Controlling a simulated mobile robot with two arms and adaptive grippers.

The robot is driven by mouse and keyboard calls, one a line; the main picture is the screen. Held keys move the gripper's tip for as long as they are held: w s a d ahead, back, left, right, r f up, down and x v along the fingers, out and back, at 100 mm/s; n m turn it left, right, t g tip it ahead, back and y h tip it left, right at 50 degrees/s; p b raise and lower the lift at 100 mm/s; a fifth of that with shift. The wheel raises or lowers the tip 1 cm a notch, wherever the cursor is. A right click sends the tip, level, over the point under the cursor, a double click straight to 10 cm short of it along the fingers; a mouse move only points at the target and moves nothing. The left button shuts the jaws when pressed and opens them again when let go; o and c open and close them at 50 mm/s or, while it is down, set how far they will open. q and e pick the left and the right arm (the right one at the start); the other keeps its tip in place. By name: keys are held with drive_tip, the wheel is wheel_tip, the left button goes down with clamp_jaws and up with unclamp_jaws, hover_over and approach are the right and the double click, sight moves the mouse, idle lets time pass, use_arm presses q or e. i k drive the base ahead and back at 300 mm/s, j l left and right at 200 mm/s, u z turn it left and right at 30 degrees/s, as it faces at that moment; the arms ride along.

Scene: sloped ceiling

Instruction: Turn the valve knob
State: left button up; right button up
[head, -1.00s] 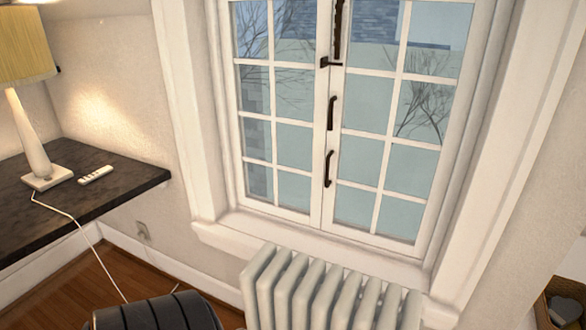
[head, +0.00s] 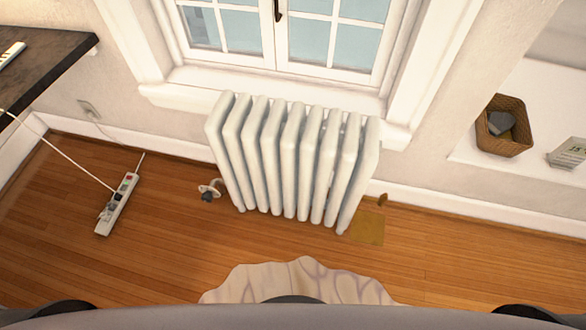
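A small valve knob (head: 208,196), dark grey on a pale fitting, sits low at the left foot of the white radiator (head: 290,160), just above the wooden floor. The radiator stands under the window. Neither of my grippers shows in the head view, so nothing touches the knob in this picture. Parts of my own body fill the bottom edge.
A power strip (head: 117,204) with cords lies on the floor left of the knob. A dark desk (head: 45,62) stands at the upper left. A wicker basket (head: 504,126) sits on a white ledge at right. Wooden floor (head: 165,245) before the radiator is mostly clear.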

sight(207, 196)
drive_tip(key=u, duration=1.05)
drive_tip(key=i+j+z, duration=0.1)
drive_tip(key=j, duration=0.25)
drive_tip(key=j+z, duration=0.1)
drive_tip(key=j, duration=0.25)
